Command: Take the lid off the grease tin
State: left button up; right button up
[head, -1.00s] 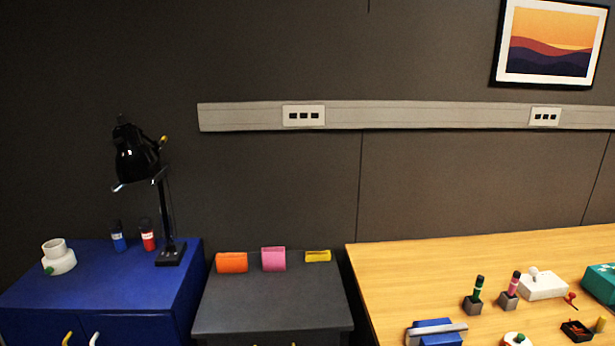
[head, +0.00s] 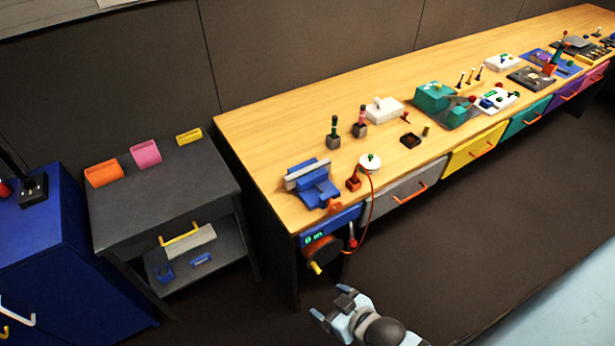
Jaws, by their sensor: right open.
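No item is plainly marked as the grease tin. A small round white item (head: 370,162) with a green top piece sits near the front edge of the wooden bench; I cannot tell surely whether it is the lidded tin. My right gripper (head: 331,301) is open and empty at the bottom centre of the head view. It is over the floor, in front of the bench's left end and well apart from the white item. My left gripper is not in view.
The wooden bench (head: 290,115) carries a blue vise (head: 312,184), a small dark tray (head: 410,140) and several devices. A crank wheel (head: 322,253) and a red cable hang at its near corner. A grey cart (head: 165,188) stands left. The floor in front is clear.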

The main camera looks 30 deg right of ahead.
aim_at(370, 161)
jog(key=z, duration=1.3)
